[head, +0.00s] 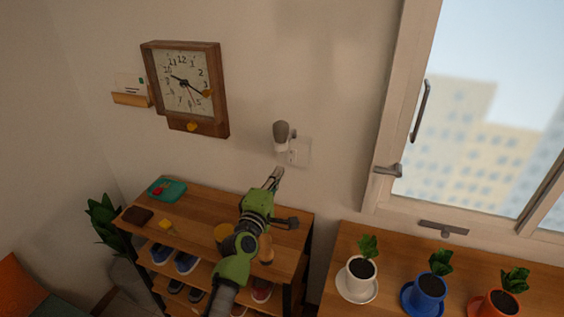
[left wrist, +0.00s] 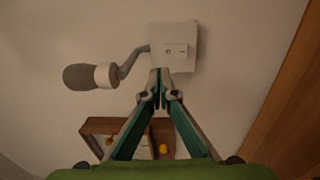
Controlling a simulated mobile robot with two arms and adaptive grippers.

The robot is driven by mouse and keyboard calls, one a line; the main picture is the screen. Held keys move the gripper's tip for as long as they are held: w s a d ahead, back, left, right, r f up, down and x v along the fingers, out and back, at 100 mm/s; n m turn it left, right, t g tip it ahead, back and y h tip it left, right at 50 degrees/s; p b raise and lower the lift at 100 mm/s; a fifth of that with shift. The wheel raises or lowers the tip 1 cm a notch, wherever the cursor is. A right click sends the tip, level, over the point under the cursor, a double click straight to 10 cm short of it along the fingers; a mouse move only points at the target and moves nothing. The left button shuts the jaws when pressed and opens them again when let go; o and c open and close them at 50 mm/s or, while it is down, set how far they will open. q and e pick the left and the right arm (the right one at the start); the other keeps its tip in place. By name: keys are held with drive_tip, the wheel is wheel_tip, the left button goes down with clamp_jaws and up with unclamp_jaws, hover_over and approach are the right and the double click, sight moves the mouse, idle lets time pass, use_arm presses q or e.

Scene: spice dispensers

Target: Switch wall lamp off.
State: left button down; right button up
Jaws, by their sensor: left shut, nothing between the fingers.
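The wall lamp (head: 282,133) has a grey head with a pale end and is fixed to the wall right of the clock. Its white wall plate (head: 299,152) carries a small switch. In the left wrist view, the lamp (left wrist: 85,77) hangs on a curved grey arm left of the plate, and the switch (left wrist: 176,51) shows on the plate (left wrist: 185,35). I cannot tell whether the lamp is lit. My left gripper (head: 277,173) is shut and empty just below the plate; its tips (left wrist: 161,73) appear just under the switch. Contact is unclear. My right gripper is not in view.
A wooden clock (head: 187,87) hangs at left. Below is a wooden shoe shelf (head: 190,215) with a teal item (head: 166,189) on top. At right, several potted plants stand on a wooden surface (head: 350,238) under the window (head: 480,130). The wall around the lamp is clear.

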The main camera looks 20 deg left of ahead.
use_arm(q)
drive_tip(key=s, duration=0.3)
drive_tip(key=shift+s+a+r+p, duration=0.1)
drive_tip(key=shift+s+r+p, duration=0.1)
drive_tip(key=shift+r+p, duration=0.15)
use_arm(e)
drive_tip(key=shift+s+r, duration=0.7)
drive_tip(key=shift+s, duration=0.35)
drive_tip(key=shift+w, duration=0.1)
